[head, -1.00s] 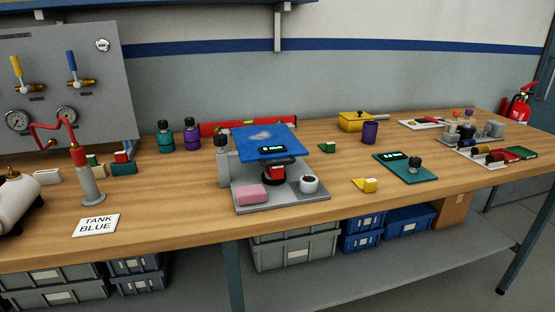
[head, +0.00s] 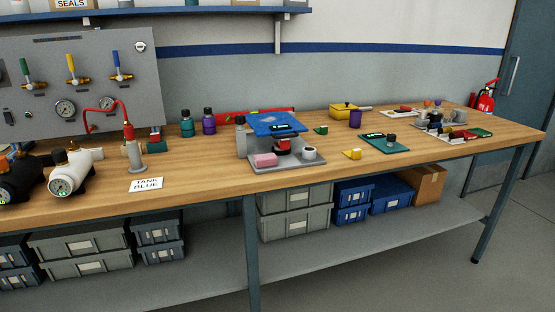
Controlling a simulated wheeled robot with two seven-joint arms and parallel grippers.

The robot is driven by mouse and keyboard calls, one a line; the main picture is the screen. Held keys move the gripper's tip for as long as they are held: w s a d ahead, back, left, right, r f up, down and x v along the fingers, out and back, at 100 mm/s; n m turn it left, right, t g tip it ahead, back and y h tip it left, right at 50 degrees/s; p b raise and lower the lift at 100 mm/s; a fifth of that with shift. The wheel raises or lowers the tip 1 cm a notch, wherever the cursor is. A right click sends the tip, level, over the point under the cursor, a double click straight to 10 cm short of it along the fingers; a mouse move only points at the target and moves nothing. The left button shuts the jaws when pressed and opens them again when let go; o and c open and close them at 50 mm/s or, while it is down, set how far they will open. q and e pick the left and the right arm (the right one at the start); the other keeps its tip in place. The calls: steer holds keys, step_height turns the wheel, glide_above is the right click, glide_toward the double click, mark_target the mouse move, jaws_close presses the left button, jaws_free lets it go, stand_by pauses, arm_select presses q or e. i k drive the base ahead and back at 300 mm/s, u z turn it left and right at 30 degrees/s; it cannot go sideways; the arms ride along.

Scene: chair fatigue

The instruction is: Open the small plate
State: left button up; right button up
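A small station with a grey base plate (head: 263,179) stands on the workbench near the middle of the head view. A blue plate (head: 262,124) with a small dark display (head: 284,128) lies roughly level above the base, beside a grey post (head: 241,138) at its left. Under it are a red block (head: 283,144) on a dark round part, a pink block (head: 265,160) and a white cup (head: 309,154). I cannot tell which part the task calls the small plate. Neither of my grippers is in view.
The wooden bench (head: 210,190) has bare room in front of the station. A card reading TANK BLUE (head: 146,185), a hose post (head: 132,150) and gauge-fitted tanks (head: 75,170) stand left. A teal board (head: 391,143) and yellow block (head: 351,154) lie right. Grey bins (head: 294,224) sit below.

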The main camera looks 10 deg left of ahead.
mark_target(272, 124)
steer(key=z, duration=1.45)
steer(key=k, duration=0.15)
steer(key=u, duration=2.65)
steer(key=i, duration=0.85)
steer(key=z, duration=0.1)
